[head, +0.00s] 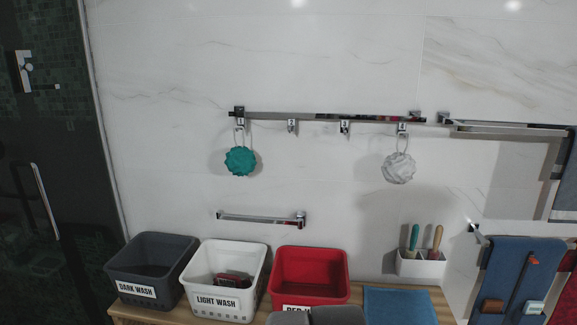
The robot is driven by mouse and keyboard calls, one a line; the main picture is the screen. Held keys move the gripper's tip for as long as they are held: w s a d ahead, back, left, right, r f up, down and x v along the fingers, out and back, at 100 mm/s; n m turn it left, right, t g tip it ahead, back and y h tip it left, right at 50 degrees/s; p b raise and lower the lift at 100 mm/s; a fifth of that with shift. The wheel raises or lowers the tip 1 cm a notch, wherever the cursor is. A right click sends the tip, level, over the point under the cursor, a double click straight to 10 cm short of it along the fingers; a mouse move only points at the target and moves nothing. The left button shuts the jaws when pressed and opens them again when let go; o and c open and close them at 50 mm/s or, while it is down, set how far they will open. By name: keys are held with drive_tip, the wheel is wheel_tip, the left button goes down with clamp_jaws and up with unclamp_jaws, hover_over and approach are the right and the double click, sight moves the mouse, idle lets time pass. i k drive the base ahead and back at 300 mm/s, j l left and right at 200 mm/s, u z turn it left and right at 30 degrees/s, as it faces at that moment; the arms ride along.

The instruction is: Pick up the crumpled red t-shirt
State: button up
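No crumpled red t-shirt can be made out for sure in the head view. A small dark reddish item (233,279) lies inside the white bin labelled LIGHT WASH (210,257); it is too small to tell what it is. The fingers of my gripper do not show. Grey rounded shapes at the bottom edge, probably part of my arm, cover part of the red bin's label.
A dark grey DARK WASH bin (122,275) and a red bin (332,290) flank the white bin on a wooden top (165,314). A blue cloth (400,307) lies at right, near a white brush holder (421,267). A hook rail (330,116) holds two scrubbers.

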sight(224, 279)
drive_tip(key=i+j+u, duration=0.15)
drive_tip(key=i+j, duration=0.3)
drive_tip(key=j, duration=0.2)
drive_tip(key=i+j+u, duration=0.15)
drive_tip(key=i+j, duration=0.35)
